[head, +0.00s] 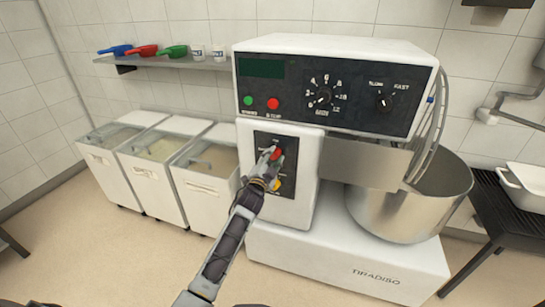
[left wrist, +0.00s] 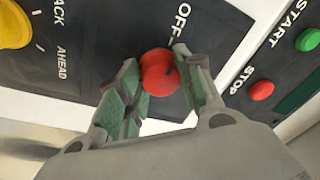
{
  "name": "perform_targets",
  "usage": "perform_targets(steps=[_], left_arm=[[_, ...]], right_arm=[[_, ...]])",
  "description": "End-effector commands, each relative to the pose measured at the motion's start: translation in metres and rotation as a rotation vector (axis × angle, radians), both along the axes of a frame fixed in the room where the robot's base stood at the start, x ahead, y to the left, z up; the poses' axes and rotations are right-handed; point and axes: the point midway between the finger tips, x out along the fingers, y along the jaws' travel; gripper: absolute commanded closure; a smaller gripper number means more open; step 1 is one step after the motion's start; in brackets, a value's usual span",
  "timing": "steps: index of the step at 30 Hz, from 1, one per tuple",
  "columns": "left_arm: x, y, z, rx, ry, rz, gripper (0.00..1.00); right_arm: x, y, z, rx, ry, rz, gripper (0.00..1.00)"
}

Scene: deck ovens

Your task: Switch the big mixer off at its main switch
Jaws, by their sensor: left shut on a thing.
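The big mixer (head: 335,55) stands in the middle of the head view, with its steel bowl at the right. Its main switch is a red rotary knob (left wrist: 160,72) on a black plate on the column, with "OFF" printed beside it in the left wrist view. The red knob also shows in the head view (head: 277,153). My left gripper (head: 270,163) is at this plate, and its fingers (left wrist: 158,85) are closed around the red knob, one on each side. My right gripper is in neither view.
A yellow knob (left wrist: 14,25) marked "BACK" and "AHEAD" sits on the same plate, close to my left gripper. Green (head: 248,100) and red (head: 273,103) buttons are on the panel above. Several white bins (head: 205,195) stand left of the mixer.

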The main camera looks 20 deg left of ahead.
Motion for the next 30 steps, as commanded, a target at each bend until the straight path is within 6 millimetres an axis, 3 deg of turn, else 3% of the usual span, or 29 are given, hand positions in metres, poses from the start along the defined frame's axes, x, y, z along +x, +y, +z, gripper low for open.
perform_targets(steps=[1,22,23,28,30], left_arm=[[0.001,0.0,0.008,-0.03,-0.011,0.001,0.88],[0.001,0.0,0.009,-0.13,-0.011,-0.001,0.88],[0.001,0.0,0.009,-0.13,-0.011,-0.001,0.63],[0.001,0.0,0.008,-0.129,-0.01,-0.002,0.42],[0.001,0.0,0.007,-0.129,-0.008,-0.002,0.42]], right_arm=[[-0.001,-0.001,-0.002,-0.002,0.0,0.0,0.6],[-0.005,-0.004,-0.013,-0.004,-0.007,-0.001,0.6],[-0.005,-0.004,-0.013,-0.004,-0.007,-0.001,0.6],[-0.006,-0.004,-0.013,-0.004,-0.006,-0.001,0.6],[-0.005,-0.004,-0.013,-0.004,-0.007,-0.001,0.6]])
